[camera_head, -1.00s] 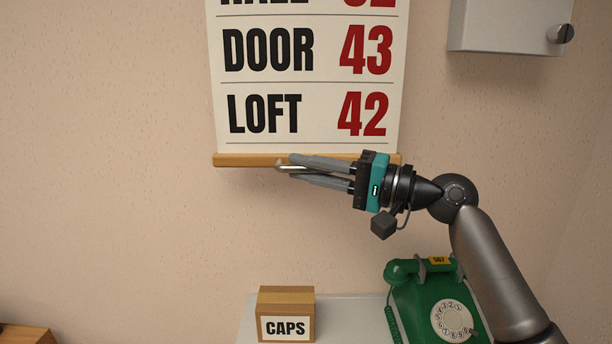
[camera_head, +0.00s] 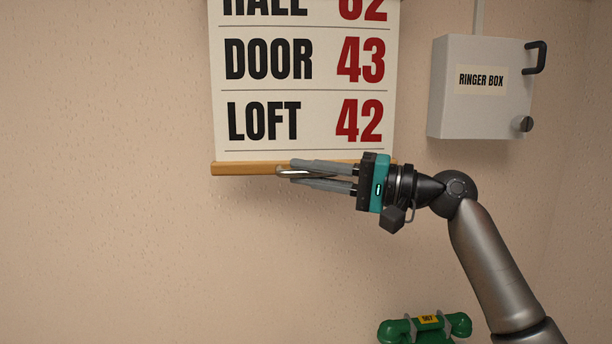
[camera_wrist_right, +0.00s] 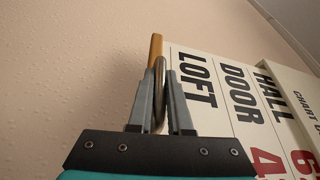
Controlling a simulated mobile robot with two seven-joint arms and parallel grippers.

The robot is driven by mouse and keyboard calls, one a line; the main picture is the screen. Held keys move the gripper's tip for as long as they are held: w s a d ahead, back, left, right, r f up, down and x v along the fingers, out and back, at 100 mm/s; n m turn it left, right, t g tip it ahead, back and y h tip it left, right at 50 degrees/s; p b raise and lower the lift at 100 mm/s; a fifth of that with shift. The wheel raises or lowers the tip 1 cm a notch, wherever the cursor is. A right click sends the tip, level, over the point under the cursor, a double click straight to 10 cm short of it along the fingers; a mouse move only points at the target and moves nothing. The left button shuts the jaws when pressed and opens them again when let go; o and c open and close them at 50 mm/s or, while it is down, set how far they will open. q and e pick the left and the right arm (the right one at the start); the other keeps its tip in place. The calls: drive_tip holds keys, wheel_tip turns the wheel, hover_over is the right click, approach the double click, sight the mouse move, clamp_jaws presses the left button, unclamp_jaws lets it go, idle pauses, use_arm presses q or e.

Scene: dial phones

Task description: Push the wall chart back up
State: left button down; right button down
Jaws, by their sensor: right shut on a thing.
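The wall chart (camera_head: 310,85) hangs on the wall in the head view, white with rows HALL, DOOR and LOFT and red numbers. Its wooden bottom bar (camera_head: 240,169) is roughly level, and its top is out of the head view. My right gripper (camera_head: 292,169) comes in from the right at the bar, with its fingers shut on a metal pull loop (camera_head: 287,173). The right wrist view shows the loop (camera_wrist_right: 159,80) between the fingers, beside the end of the bar (camera_wrist_right: 155,47). The right part of the bar is partly hidden. My left gripper is out of view.
A grey ringer box (camera_head: 480,105) with a knob and a dark handle is on the wall right of the chart. A green phone (camera_head: 425,330) is at the bottom edge, mostly cut off. The wall left of and below the chart is clear.

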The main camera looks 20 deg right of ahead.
drive_tip(key=c, duration=0.8)
unclamp_jaws()
drive_tip(key=shift+c, duration=0.2)
drive_tip(key=shift+s+d+f+b, duration=0.15)
drive_tip(key=shift+s+d+b, duration=0.15)
drive_tip(key=shift+d, duration=0.15)
drive_tip(key=r+b+v, duration=0.1)
drive_tip(key=b+v, duration=0.4)
drive_tip(key=v, duration=0.9)
drive_tip(key=shift+f, duration=0.4)
